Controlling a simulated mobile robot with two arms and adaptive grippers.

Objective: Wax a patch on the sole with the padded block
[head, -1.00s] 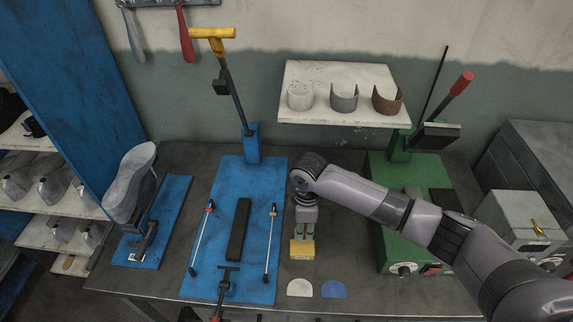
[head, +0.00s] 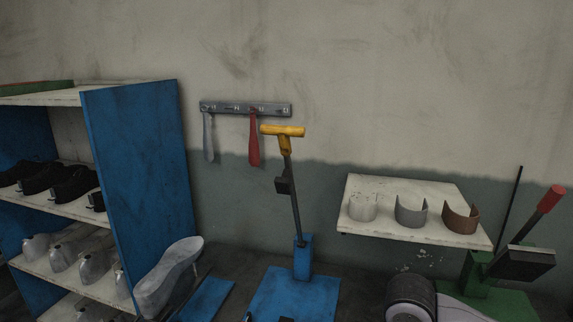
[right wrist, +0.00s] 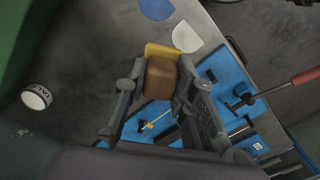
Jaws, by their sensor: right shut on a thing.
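The padded block is a brown block (right wrist: 160,80) with a yellow face (right wrist: 160,50). It sits between the fingers of my right gripper (right wrist: 158,84), which is shut on it above the grey bench. The block is below the head view, where only part of my right arm shows at the bottom. The grey sole (head: 170,278) stands tilted at the lower left of the head view, beside the blue shelf; its stand is mostly cut off. My right gripper is apart from the sole. My left gripper is in neither view.
A blue press (head: 301,258) with a yellow handle stands right of the sole. A white wall shelf (head: 420,233) carries several curved pieces. A green press (head: 490,296) stands at right. A blue rack (head: 140,180) holds shoes at left.

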